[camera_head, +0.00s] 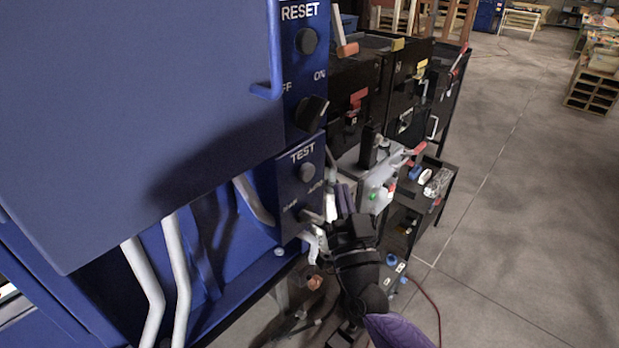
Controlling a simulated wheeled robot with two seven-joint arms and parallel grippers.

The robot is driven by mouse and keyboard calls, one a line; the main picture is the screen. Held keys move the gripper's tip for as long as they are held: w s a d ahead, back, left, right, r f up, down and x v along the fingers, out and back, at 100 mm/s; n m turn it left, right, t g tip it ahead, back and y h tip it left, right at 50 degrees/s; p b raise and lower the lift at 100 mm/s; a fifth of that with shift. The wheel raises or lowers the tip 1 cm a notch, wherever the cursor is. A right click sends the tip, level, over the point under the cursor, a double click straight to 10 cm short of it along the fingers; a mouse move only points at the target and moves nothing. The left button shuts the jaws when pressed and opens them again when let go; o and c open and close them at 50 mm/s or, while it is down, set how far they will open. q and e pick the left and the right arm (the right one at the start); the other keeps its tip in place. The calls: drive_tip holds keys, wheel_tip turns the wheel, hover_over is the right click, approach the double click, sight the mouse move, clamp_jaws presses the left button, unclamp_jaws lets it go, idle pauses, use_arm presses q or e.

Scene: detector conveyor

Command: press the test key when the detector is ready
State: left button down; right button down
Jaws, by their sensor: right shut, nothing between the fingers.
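The blue detector cabinet (140,110) fills the left side of the view. On its narrow side panel is a round dark key (307,172) just below the printed word TEST. My right gripper (341,192) comes up from the bottom, just right of and slightly below the test key. Its fingers are shut with nothing between them. They appear apart from the key, though the depth gap is hard to tell. My left gripper is out of view. No lit ready signal can be made out on the panel.
Above are a RESET key (307,41) and an OFF/ON rotary switch (311,113). Below the test key is a small selector knob (312,216), close to my gripper. Black tool cabinets (372,90) with cluttered tops stand behind. The floor (520,190) at the right is clear.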

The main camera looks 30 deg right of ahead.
sight(314, 168)
drive_tip(key=shift+w+a, duration=0.25)
drive_tip(key=shift+w, duration=0.35)
drive_tip(key=shift+w+a, duration=0.25)
drive_tip(key=shift+w, duration=0.35)
drive_tip(key=shift+w+a, duration=0.25)
drive_tip(key=shift+w, duration=0.35)
idle(0.6)
drive_tip(key=shift+w+a, duration=0.15)
drive_tip(key=shift+w, duration=0.2)
drive_tip(key=shift+w+a+b, duration=0.2)
drive_tip(key=shift+w+b, duration=0.2)
drive_tip(key=shift+w, duration=0.05)
idle(0.6)
idle(0.4)
drive_tip(key=shift+s+d+p, duration=0.35)
drive_tip(key=shift+s+p, duration=0.15)
drive_tip(key=shift+s, duration=0.35)
